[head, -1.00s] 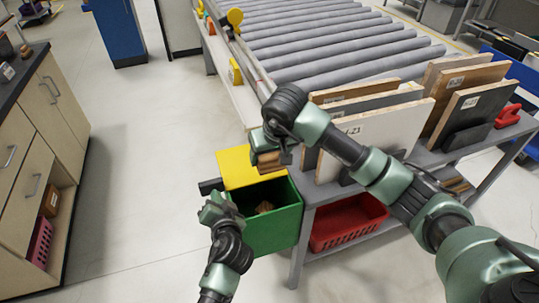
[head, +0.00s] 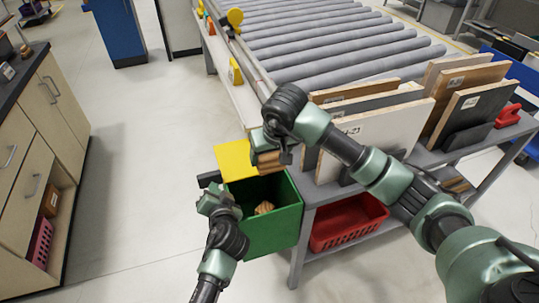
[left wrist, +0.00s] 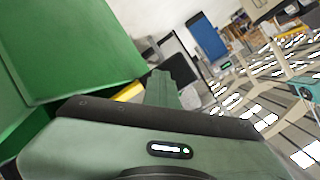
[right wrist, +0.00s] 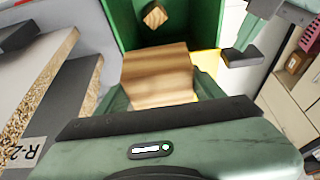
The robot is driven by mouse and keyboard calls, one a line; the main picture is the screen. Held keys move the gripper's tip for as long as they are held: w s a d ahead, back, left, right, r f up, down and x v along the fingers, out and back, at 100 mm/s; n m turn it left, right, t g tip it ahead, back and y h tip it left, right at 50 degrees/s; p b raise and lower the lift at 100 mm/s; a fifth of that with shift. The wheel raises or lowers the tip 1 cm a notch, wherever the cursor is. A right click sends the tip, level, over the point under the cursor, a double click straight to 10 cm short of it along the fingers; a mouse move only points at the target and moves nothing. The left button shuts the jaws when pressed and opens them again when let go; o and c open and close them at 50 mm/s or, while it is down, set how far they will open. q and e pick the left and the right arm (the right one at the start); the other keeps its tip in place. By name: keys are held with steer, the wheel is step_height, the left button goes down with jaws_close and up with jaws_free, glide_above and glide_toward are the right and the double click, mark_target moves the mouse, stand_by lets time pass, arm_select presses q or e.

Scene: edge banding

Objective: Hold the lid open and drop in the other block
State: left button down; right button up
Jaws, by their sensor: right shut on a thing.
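A green bin (head: 287,212) stands at the end of the bench with its yellow lid (head: 235,160) raised. A wooden block (head: 264,208) lies inside; it also shows in the right wrist view (right wrist: 155,16). My right gripper (right wrist: 158,85) is shut on the other wooden block (right wrist: 157,70), held over the bin's opening beside the lid. My left gripper (head: 214,200) is at the bin's left side, below the black bar (head: 209,179) at the lid's edge. Its fingers look closed together in the left wrist view (left wrist: 160,88); contact with the lid is unclear.
A grey bench (head: 452,153) with upright panels (head: 375,140) stands right of the bin, and a red basket (head: 347,222) sits beneath it. A roller conveyor (head: 340,45) is behind. Cabinets (head: 45,110) stand at the left, with clear floor (head: 130,190) between.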

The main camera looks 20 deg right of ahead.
steer(key=shift+f, duration=0.1)
steer(key=shift+f, duration=1.65)
steer(key=o, duration=1.6)
steer(key=shift+c, duration=0.2)
steer(key=shift+r, duration=6)
